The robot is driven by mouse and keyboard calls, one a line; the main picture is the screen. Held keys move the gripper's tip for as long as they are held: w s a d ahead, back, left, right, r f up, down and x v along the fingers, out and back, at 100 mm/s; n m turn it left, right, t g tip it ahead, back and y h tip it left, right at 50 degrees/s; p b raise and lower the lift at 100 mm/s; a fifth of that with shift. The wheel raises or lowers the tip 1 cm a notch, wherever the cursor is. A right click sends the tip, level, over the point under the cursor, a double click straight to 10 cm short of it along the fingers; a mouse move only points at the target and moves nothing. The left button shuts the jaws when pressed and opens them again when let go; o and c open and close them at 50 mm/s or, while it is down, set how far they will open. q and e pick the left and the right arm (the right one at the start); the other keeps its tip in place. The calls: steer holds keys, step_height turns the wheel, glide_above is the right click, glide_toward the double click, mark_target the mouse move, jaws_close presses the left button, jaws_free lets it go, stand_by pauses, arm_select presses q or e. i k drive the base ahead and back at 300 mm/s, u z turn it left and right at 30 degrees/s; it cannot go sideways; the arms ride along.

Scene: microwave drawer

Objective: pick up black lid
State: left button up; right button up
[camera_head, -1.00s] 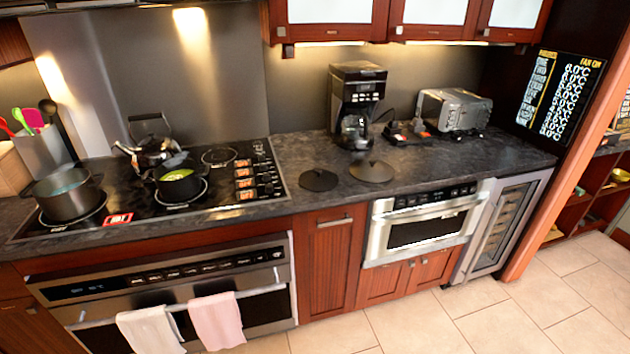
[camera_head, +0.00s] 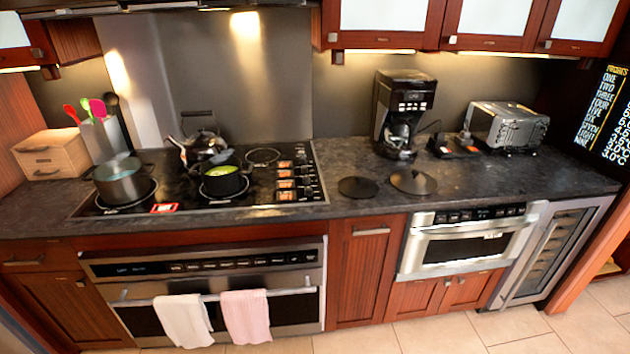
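Two round flat lids lie side by side on the dark countertop, to the right of the stove. The black lid (camera_head: 358,187) is the left one, lying flat with a small knob in its middle. The other lid (camera_head: 413,182) is slightly larger and looks brownish-grey, with a raised knob. Neither of my grippers shows in the head view.
A coffee maker (camera_head: 404,112) stands behind the lids, with a toaster oven (camera_head: 507,126) to its right. On the stove (camera_head: 250,195) are a grey pot (camera_head: 122,182), a black pot (camera_head: 222,182) and a kettle (camera_head: 202,148). The counter front right of the lids is clear.

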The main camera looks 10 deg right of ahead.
mark_target(358, 186)
steer(key=k, duration=0.6)
steer(key=z, duration=0.45)
steer(key=i, duration=0.35)
steer(key=z, duration=0.85)
steer(key=i, duration=0.75)
steer(key=z, duration=0.05)
